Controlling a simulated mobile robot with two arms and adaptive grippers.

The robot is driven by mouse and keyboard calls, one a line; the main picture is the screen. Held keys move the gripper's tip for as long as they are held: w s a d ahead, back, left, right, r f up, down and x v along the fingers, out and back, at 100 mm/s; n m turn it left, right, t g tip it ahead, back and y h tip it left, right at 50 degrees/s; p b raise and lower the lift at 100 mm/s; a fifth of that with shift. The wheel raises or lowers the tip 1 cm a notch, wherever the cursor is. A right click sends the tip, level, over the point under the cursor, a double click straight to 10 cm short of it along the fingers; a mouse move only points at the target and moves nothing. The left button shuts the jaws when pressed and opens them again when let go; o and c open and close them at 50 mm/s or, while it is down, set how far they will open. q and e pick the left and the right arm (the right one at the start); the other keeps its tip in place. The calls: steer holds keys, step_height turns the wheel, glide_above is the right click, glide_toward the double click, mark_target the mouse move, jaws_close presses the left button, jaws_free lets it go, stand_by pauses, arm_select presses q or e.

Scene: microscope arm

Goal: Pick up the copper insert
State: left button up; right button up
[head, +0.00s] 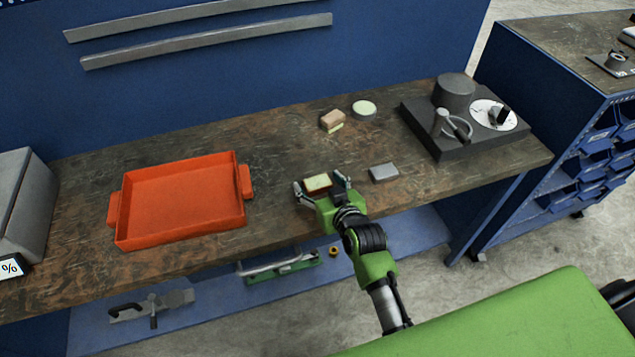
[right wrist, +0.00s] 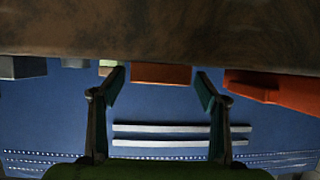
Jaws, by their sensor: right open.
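A small block with a pale yellowish top (head: 317,183), which I take to be the copper insert, lies on the worktable near its front edge. In the right wrist view its copper-brown face (right wrist: 162,74) shows in the gap between the fingertips. My right gripper (head: 322,187) is open, low over the table edge, with one finger on each side of the block. In the right wrist view the fingers (right wrist: 160,88) stand apart from the block's sides. Whether the block lies fully between them is hard to tell. My left gripper is not in view.
A grey block (head: 384,172) lies right of the gripper. A pinkish-brown block (head: 332,120) and a round pale-topped piece (head: 364,110) lie behind. An orange tray (head: 180,198) stands left, a dark fixture with a lever (head: 455,135) right. A blue shelf (head: 410,232) is below.

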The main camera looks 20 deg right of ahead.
steer(key=shift+w+f, duration=0.2)
steer(key=shift+w, duration=0.25)
steer(key=c, duration=1.5)
steer(key=shift+r, duration=0.15)
steer(key=shift+c, duration=1.1)
